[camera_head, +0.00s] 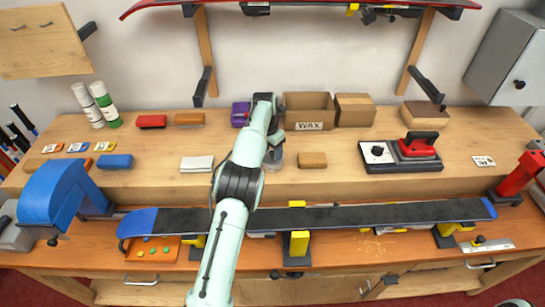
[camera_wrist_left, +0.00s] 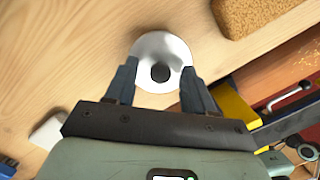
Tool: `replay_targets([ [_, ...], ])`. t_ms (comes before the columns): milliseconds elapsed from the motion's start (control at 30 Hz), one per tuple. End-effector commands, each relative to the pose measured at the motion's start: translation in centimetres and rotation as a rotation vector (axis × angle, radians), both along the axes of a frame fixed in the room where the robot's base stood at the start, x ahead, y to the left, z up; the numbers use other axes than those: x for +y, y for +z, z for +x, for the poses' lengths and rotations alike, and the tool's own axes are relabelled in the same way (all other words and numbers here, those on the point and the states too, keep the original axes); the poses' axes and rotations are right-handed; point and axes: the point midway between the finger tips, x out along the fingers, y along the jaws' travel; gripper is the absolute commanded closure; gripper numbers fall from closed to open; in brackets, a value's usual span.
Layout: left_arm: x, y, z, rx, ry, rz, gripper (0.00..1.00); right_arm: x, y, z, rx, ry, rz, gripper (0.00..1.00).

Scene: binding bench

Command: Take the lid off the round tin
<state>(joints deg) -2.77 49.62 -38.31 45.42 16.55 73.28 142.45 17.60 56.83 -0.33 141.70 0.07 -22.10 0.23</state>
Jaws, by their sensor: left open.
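The round tin (camera_head: 276,160) stands on the raised wooden shelf of the bench, mostly hidden behind my left arm and gripper in the head view. In the left wrist view its silver round lid (camera_wrist_left: 149,47) shows from above, with a dark knob (camera_wrist_left: 160,73) at its middle. My left gripper (camera_head: 277,146) is above the tin, jaws open. In the left wrist view the two fingers of the gripper (camera_wrist_left: 159,72) are spread on either side of the lid; whether they touch it I cannot tell. My right gripper is out of view.
A tan cork block (camera_head: 312,160) lies right of the tin and a pale cloth-like block (camera_head: 197,163) left of it. An open WAX box (camera_head: 308,108) stands behind. Bare wood surrounds the tin.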

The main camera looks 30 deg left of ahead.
Motion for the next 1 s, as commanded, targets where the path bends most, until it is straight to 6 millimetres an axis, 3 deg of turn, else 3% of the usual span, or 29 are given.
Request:
replay_targets([
  [233, -0.02, -0.23, 0.03, 0.000, 0.000, -0.001, 0.47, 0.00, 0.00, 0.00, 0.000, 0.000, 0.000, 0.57],
  [400, -0.02, -0.21, 0.03, 0.000, 0.000, 0.000, 1.00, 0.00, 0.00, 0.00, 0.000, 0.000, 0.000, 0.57],
  [1000, 0.48, 0.54, -0.38, -0.001, -0.001, 0.000, 1.00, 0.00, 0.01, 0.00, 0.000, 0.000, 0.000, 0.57],
])
